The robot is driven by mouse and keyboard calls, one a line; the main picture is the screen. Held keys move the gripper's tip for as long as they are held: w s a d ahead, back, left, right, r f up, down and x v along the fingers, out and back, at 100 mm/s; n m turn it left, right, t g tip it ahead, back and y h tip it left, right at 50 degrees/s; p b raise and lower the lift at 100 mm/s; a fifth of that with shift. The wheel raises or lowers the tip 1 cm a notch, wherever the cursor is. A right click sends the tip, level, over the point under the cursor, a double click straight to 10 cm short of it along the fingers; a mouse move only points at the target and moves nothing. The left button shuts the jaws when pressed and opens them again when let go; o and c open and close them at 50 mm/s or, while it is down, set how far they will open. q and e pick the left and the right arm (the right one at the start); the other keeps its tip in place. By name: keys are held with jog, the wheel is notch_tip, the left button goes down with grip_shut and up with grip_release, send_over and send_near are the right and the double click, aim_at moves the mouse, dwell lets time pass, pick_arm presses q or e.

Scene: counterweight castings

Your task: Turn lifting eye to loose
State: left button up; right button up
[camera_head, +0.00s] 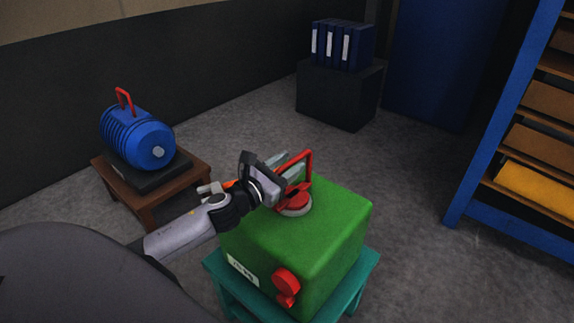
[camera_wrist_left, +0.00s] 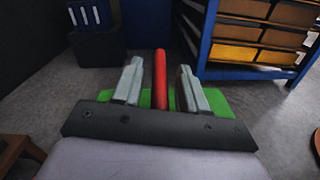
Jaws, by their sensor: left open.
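A green casting (camera_head: 325,225) stands on a teal stand (camera_head: 352,290). A red lifting eye (camera_head: 308,163) rises from a round grey and red base on its top. My left gripper (camera_head: 285,165) comes in from the left, close to the eye, and partly hides it. In the left wrist view the red lifting eye (camera_wrist_left: 160,75) stands upright between the two open fingers (camera_wrist_left: 158,85), with a gap on each side. The green top (camera_wrist_left: 212,100) shows behind the fingers. A red knob (camera_head: 286,284) sits on the casting's front, beside a white label. My right gripper is not in view.
A blue motor (camera_head: 140,138) with a red handle rests on a brown table (camera_head: 193,166) at the left. Blue binders (camera_head: 343,45) stand on a dark box (camera_head: 340,95) at the back. A blue shelf (camera_head: 495,120) with boxes stands at the right. Grey floor lies open between.

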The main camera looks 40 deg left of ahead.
pick_arm(q)
grip_shut()
jog(key=shift+r+n+y, duration=0.1)
jog(key=shift+n+y, duration=0.3)
jog(key=shift+y, duration=0.1)
dwell(0.8)
